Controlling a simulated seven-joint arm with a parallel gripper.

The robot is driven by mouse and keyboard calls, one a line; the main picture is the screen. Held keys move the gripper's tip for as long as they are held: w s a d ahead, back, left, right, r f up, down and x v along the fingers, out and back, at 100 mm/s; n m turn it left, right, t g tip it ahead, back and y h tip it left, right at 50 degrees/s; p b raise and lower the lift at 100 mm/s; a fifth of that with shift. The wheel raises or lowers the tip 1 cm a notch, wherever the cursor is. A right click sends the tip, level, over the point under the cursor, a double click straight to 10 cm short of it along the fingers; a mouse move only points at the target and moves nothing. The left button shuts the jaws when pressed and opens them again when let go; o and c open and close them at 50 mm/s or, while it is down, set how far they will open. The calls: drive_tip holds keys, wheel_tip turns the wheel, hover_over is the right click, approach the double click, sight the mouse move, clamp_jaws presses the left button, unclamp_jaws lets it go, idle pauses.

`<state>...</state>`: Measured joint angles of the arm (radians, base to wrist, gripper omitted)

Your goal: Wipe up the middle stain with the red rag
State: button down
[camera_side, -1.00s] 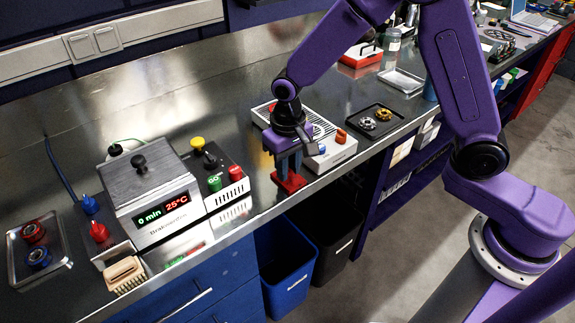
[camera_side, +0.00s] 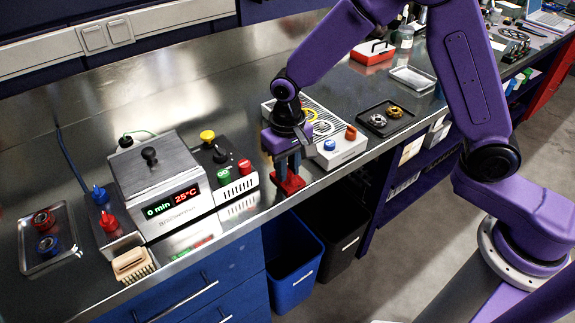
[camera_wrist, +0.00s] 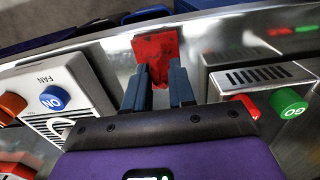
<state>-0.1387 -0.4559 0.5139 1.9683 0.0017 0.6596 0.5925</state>
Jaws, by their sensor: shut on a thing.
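My gripper (camera_side: 288,168) is low over the steel bench near its front edge, between the oven's button box and the fan box. In the wrist view the rag (camera_wrist: 153,45) reaches out beyond the fingertips (camera_wrist: 158,76) towards the bench edge. I cannot make out any stain in either view; the rag and gripper cover the bench right beneath them.
The fan box (camera_side: 340,150) stands close to the right of the rag. The button box with the green GO button (camera_side: 224,176) is to the left, beside the heated unit (camera_side: 160,185). A wooden brush (camera_side: 133,264) lies farther left. Bins (camera_side: 292,265) stand below the front edge.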

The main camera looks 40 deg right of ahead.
drive_tip(key=shift+d, duration=1.4)
drive_tip(key=shift+a, duration=1.45)
drive_tip(key=shift+r, duration=2.55)
